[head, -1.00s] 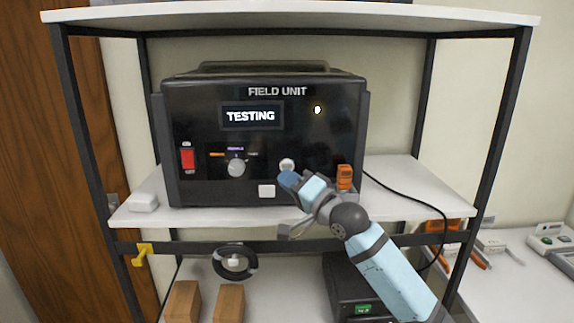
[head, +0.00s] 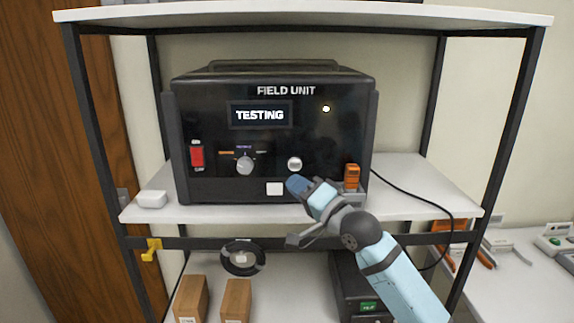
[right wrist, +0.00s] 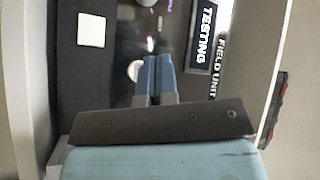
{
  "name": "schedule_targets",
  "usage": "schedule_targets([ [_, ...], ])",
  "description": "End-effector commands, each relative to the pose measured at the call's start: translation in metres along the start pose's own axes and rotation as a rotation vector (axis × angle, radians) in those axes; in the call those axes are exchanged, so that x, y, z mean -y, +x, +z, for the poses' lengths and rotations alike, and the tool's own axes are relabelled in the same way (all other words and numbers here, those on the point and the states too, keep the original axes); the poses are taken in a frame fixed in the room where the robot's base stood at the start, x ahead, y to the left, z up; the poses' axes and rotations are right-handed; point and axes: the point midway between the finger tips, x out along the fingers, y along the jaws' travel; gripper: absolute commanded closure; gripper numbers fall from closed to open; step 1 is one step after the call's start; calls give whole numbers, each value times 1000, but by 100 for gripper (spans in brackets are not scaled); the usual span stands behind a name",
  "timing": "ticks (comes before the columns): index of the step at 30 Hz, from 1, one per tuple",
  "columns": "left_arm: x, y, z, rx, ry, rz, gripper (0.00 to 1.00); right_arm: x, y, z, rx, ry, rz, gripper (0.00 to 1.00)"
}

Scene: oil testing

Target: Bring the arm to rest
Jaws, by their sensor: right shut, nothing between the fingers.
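My right gripper (head: 297,186) is in front of the lower right part of the black field unit (head: 215,100), just below a round white button (head: 294,164). Its blue fingers are together and empty, and they also show in the right wrist view (right wrist: 157,62), partly over the round button (right wrist: 133,71). I cannot tell whether the fingertips touch the panel. The unit's display (head: 261,115) reads "TESTING" and a small light (head: 326,109) glows beside it. My left gripper is not in view.
The unit stands on a white shelf (head: 420,190) with black posts (head: 510,110). A red switch (head: 197,156), a knob (head: 245,166) and an orange connector (head: 352,176) are on its front. Wooden blocks (head: 236,300) and a black box (head: 345,285) are on the lower shelf.

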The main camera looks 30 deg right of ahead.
Motion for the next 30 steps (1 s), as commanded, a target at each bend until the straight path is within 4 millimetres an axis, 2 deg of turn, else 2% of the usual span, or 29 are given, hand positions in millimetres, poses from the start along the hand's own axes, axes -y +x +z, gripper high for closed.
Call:
schedule_targets([
  [8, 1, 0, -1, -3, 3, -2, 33, 0, 0, 0, 1, -1, 1, 100],
  [11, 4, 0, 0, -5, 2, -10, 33, -22, -6, 21, 22, -41, 42, 100],
  [14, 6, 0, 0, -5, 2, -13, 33, -60, -22, 60, 69, -134, 118, 100],
  [17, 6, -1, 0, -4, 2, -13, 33, -106, -51, 114, 148, -266, 206, 100],
  [21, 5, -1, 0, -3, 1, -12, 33, -158, -106, 191, 285, -459, 303, 100],
  [25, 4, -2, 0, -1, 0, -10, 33, -192, -169, 261, 437, -630, 360, 100],
  [27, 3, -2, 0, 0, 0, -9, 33, -204, -204, 295, 520, -714, 376, 100],
  [30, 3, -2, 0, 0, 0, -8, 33, -213, -248, 335, 625, -815, 381, 100],
])
